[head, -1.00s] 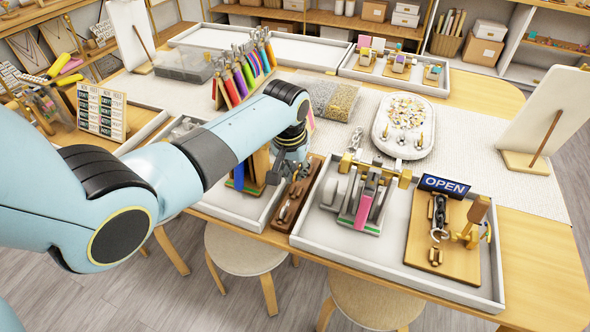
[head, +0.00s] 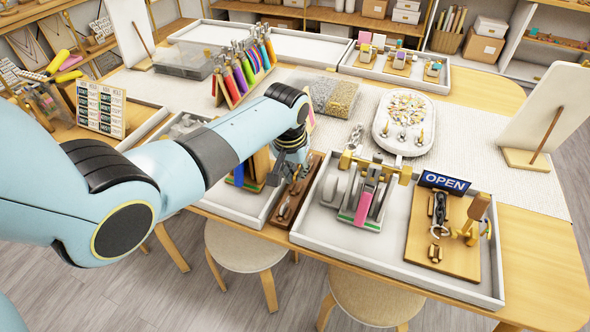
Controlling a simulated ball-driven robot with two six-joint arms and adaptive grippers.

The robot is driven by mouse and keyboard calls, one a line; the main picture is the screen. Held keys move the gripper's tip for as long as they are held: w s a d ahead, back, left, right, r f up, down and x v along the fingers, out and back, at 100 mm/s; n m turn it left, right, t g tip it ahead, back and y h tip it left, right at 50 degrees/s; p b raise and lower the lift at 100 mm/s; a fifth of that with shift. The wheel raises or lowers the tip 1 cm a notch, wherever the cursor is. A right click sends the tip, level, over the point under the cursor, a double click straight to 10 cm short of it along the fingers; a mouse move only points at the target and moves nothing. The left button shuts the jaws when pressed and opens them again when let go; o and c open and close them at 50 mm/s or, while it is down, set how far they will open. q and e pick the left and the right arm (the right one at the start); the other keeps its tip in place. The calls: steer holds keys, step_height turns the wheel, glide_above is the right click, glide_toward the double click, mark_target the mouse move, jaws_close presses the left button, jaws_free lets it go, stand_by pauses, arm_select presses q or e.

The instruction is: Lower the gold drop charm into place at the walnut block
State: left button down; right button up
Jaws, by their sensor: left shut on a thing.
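The walnut block (head: 282,222) is a narrow dark brown strip on the table, between two white trays, with several small metal pieces along it. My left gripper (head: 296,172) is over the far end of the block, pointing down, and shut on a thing. The arm and gripper cover most of what is held, so the gold drop charm cannot be made out clearly. Whether it touches the block cannot be told. My right gripper is out of view.
A round-cornered white tray (head: 380,132) of small charms lies behind. Stools stand in front.

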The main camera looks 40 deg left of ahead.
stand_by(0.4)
arm_select(q)
steer(key=shift+f, duration=0.55)
steer(key=shift+f, duration=0.2)
stand_by(1.1)
steer(key=shift+f, duration=0.75)
stand_by(1.4)
steer(key=c, duration=1.4)
jaws_free()
steer(key=shift+r, duration=0.1)
